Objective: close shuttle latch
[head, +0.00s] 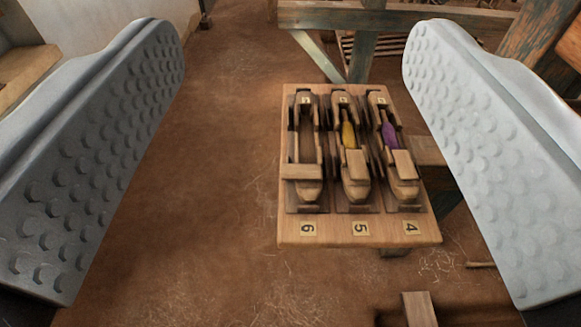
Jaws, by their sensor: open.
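My gripper (292,165) is open, its two grey dimpled fingers at the left and right sides of the view, with nothing between them touching. Beyond them is a wooden board (270,228) holding three shuttles, labelled 6, 5 and 4 from left to right. Shuttle 6 (306,190) has an empty-looking hollow and a wooden latch bar (301,171) lying crosswise on it. Shuttle 5 (355,191) holds a yellow bobbin (348,135), with a small wooden block (357,163) near its front. Shuttle 4 (404,190) holds a purple bobbin (389,134), with a similar block (404,164).
Wooden loom beams (340,17) stand behind the board, with a slanted brace. A post rises at the upper right. A wooden piece (419,308) shows at the bottom right. The brown earthen floor (200,220) is open left of the board.

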